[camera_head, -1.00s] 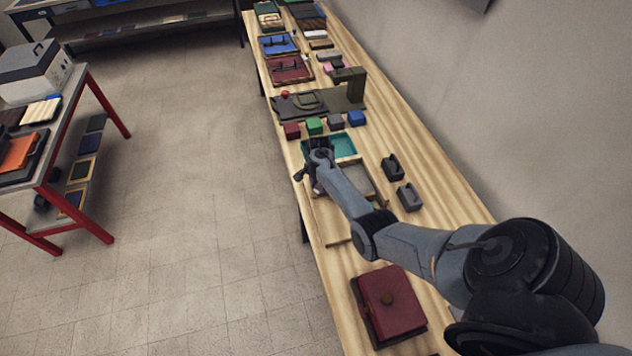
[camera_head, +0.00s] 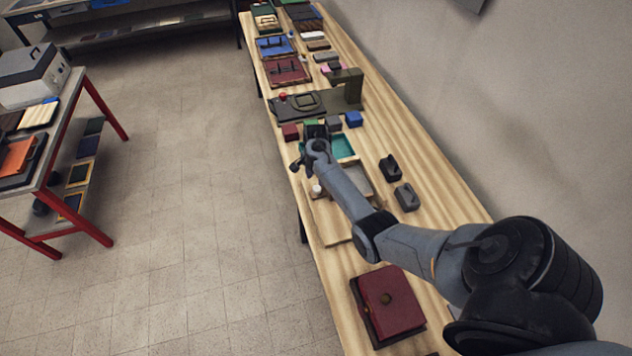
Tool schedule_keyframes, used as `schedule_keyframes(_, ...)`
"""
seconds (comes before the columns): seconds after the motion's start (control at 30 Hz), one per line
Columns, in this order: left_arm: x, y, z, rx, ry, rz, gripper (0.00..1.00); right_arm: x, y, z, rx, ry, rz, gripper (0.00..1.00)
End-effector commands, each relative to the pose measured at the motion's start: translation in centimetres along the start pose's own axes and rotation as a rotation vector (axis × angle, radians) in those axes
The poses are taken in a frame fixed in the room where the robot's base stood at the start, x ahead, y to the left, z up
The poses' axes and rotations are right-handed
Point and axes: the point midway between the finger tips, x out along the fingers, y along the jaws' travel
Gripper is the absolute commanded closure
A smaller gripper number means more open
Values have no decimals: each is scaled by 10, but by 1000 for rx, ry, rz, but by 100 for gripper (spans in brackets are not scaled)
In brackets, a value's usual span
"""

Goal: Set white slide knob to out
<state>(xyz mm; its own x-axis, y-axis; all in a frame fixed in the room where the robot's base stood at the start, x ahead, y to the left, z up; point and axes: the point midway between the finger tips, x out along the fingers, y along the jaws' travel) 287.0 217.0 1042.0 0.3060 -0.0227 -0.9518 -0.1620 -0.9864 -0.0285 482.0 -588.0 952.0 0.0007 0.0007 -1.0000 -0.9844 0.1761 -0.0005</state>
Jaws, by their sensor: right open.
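The white knob (camera_head: 317,190) is a small pale upright cylinder. It stands at the left side of a light wooden tray-like piece (camera_head: 330,226) on the long bench. My right gripper (camera_head: 315,131) is open at the end of the grey arm. It is beyond the knob, over the near side of the green block and the teal tray, and apart from the knob. My wrist and forearm hide part of the wooden piece and the teal tray. My left gripper is out of view.
The teal tray (camera_head: 342,145) lies beyond the knob. Two dark grey holders (camera_head: 406,197) sit to the right. A dark red box (camera_head: 389,301) lies nearer.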

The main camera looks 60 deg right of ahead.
Motion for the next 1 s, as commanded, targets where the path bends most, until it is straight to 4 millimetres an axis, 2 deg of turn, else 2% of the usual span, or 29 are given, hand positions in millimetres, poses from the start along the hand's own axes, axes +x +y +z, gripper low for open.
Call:
schedule_keyframes(0.1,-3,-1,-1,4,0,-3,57,-21,0,-1,0,3,-2,54)
schedule_keyframes(0.33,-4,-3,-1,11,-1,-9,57,-44,-1,0,-1,1,-1,54)
schedule_keyframes(0.53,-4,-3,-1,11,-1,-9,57,-49,0,1,-1,-1,1,54)
schedule_keyframes(1.0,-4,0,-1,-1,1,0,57,-47,3,4,-38,17,1,54)
